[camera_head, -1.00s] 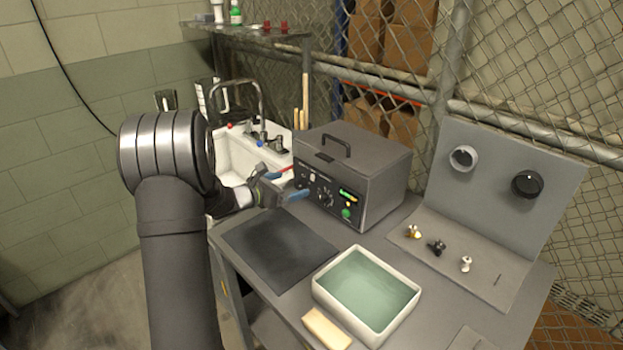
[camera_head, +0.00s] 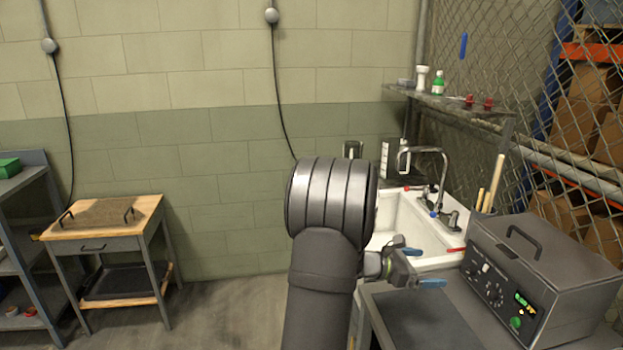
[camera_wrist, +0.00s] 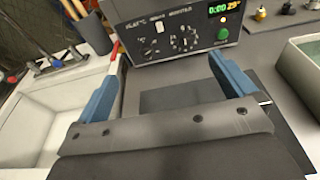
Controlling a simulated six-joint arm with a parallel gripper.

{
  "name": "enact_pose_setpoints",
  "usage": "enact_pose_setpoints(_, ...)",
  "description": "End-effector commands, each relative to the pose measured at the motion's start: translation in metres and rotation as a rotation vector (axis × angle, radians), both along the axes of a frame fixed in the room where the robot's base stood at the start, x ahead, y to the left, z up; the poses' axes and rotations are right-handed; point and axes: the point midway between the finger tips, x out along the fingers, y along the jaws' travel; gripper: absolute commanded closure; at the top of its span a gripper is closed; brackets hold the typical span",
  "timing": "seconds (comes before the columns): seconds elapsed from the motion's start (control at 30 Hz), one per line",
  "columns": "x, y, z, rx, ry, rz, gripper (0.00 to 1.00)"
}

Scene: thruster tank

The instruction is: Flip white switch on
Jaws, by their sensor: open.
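The grey metal box (camera_head: 545,275) stands on the bench at the right, with a dark front panel. A small white switch (camera_wrist: 159,28) shows on that panel in the wrist view, above and left of a round dial (camera_wrist: 184,43). Its on or off position is too small to tell. My gripper (camera_head: 421,267) is open and empty, left of the box in the head view. In the wrist view its blue fingers (camera_wrist: 168,72) are apart, below and in front of the panel, not touching it.
A lit display (camera_wrist: 224,8) and green button (camera_wrist: 223,33) are on the panel's right. A white sink (camera_head: 400,225) with a faucet is behind my gripper. A dark mat (camera_head: 425,325) lies before the box. A pale green basin (camera_wrist: 305,65) is at right.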

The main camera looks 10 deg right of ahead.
Motion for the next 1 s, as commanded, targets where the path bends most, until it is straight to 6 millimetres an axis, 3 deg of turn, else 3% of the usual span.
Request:
enact_pose_setpoints(0.07, 0.0, -0.002, -0.001, 0.0, 0.0, -0.001, 0.16)
enact_pose_setpoints(0.3, -0.001, -0.03, -0.01, 0.0, 0.001, -0.001, 0.63)
enact_pose_setpoints(0.5, 0.0, -0.029, -0.01, 0.0, 0.0, 0.001, 1.0)
enact_pose_setpoints(0.77, -0.001, -0.047, -0.014, 0.0, 0.002, -0.003, 1.0)
enact_pose_setpoints(1.0, -0.002, -0.096, -0.025, 0.0, 0.001, -0.004, 1.0)
